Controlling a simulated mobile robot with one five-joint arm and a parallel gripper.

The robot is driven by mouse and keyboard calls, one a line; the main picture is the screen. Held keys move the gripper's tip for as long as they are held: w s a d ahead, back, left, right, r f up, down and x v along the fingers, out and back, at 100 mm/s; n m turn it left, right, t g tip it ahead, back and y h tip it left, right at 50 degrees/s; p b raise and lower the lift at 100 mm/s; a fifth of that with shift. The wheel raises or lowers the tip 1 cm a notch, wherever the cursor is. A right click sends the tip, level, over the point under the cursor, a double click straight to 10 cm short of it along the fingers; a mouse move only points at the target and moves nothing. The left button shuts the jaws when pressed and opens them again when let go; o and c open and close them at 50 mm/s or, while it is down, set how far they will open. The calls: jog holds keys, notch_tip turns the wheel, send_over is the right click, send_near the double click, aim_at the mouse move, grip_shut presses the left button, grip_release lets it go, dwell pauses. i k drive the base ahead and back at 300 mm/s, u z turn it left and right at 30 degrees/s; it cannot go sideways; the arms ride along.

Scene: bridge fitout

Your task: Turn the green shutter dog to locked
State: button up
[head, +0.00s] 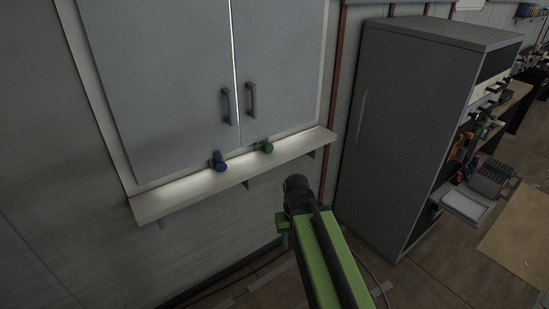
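The green shutter dog (264,146) is at the lower edge of the grey two-door shutter (190,75), just above the pale sill (235,176) and below the door handles. Its lever seems to lie roughly sideways along the sill. The blue shutter dog (218,161) is to its left, with its lever pointing up. My green and black arm reaches up from the bottom of the view. Its end part (284,230) shows below and right of the green dog, apart from it and from the sill. The gripper fingers cannot be made out.
Two dark door handles (250,100) stick out above the dogs. A tall grey cabinet (400,120) stands to the right, with shelves and a grey tray (466,204) beyond it. A red-brown pipe (338,85) runs up the wall between. Cables lie on the floor.

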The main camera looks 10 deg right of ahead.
aim_at(269, 148)
jog(key=z, duration=0.15)
jog(key=k, duration=0.25)
jog(key=u, duration=1.15)
jog(key=i, duration=0.55)
